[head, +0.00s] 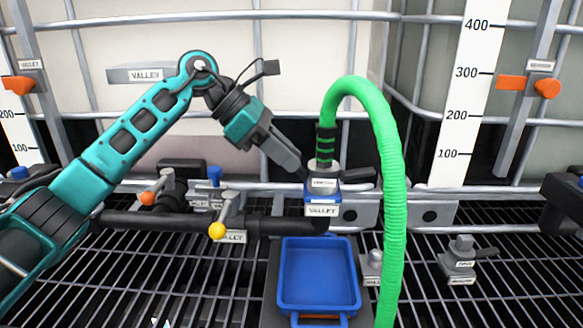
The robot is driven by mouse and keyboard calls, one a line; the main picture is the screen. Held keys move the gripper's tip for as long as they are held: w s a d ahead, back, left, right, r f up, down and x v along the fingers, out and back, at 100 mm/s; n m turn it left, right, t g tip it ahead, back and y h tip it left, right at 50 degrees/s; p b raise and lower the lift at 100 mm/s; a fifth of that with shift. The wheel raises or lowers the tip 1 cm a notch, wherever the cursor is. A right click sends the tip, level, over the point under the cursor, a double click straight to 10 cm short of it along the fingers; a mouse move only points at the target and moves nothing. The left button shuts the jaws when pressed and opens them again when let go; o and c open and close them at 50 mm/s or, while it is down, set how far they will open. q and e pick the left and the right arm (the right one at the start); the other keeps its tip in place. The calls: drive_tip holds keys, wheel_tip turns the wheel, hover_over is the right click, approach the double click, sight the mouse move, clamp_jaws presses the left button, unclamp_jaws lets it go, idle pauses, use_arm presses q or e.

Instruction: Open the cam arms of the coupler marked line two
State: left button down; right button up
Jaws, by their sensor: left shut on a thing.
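A grey coupler (324,178) joins the green hose (394,200) to a blue-collared pipe end at the middle of the head view. One dark cam arm (359,174) sticks out to the right of the coupler. My left gripper (301,174) reaches down from the upper left, with its fingertips at the coupler's left side. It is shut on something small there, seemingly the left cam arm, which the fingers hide. My right gripper is not in view.
A blue tray (319,312) stands below the coupler on the black grating. A yellow-knobbed valve handle (218,230) and an orange-knobbed one (148,198) stand on the dark pipe to the left. Another grey fitting (461,257) sits at right. The hose arches close beside the coupler.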

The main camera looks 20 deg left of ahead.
sight(298, 172)
use_arm(q)
drive_tip(key=shift+a+f+h+b, duration=0.25)
drive_tip(key=shift+f+h+b, duration=0.25)
drive_tip(key=shift+f+b, duration=0.15)
drive_tip(key=h+b, duration=0.1)
drive_tip(key=b, duration=0.1)
drive_tip(key=f+t+h+b, duration=0.1)
drive_tip(key=h+b, duration=0.1)
drive_tip(key=b, duration=0.1)
drive_tip(key=a+h+b, duration=0.1)
drive_tip(key=b, duration=0.1)
drive_tip(key=shift+s+f+t+h, duration=0.2)
drive_tip(key=shift+f+t+h, duration=0.05)
drive_tip(key=shift+t+h, duration=0.05)
drive_tip(key=shift+a+b, duration=0.1)
drive_tip(key=shift+b, duration=0.4)
drive_tip(key=shift+h+b, duration=0.7)
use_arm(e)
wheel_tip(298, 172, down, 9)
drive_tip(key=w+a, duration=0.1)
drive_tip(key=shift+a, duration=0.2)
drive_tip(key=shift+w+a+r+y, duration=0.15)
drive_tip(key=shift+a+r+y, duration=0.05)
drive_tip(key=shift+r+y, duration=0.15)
use_arm(q)
drive_tip(key=c, duration=1.3)
unclamp_jaws()
drive_tip(key=o, duration=0.3)
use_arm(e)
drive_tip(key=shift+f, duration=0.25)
